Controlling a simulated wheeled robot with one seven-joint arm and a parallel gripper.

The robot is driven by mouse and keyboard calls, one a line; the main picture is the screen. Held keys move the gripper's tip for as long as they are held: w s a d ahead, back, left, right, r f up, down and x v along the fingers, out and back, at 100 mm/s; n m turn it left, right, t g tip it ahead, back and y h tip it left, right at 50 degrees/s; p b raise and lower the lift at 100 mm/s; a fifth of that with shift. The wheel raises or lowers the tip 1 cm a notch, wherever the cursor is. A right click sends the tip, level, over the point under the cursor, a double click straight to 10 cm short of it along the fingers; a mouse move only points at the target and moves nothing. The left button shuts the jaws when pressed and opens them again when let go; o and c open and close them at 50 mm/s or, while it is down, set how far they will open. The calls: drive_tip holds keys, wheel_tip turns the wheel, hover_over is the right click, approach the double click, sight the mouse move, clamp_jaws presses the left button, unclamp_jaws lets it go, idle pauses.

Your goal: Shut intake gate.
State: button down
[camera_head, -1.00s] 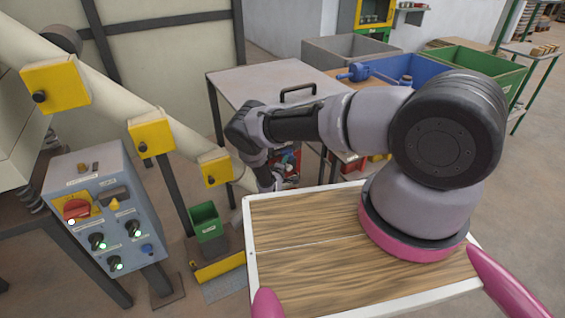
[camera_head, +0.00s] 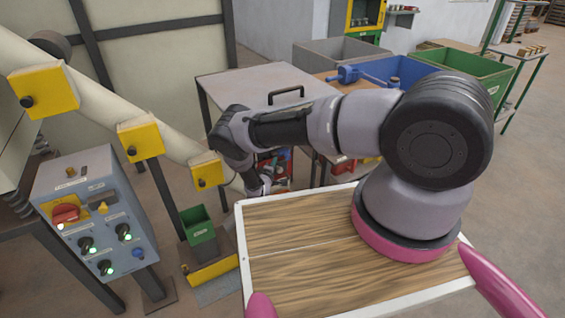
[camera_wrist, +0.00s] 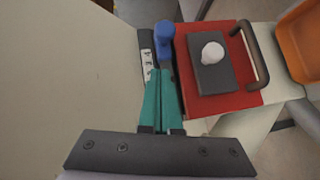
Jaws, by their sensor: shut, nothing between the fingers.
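My gripper (camera_wrist: 162,98) shows in the wrist view as two green fingers, closed together and empty. Just beyond their tips is a blue knob (camera_wrist: 164,35) beside a dark labelled strip (camera_wrist: 148,57). Whether the fingertips touch the knob is unclear. To the right is a red plate (camera_wrist: 235,100) with a dark block (camera_wrist: 207,74), a white knob (camera_wrist: 212,53) and a black bar handle (camera_wrist: 256,55). I cannot tell for certain which part is the intake gate. In the head view my gripper (camera_head: 262,187) is small and partly hidden behind my tray.
A control box (camera_head: 95,215) with a red switch and lit knobs stands at left. A sloping pipe (camera_head: 100,105) carries yellow boxes. A green bin (camera_head: 198,228) stands below. A grey table (camera_head: 250,85) is behind my arm. An orange bin (camera_wrist: 305,45) is at the wrist view's right.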

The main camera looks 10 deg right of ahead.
drive_tip(key=v, duration=0.8)
drive_tip(key=shift+s, duration=0.3)
drive_tip(key=shift+a, duration=0.15)
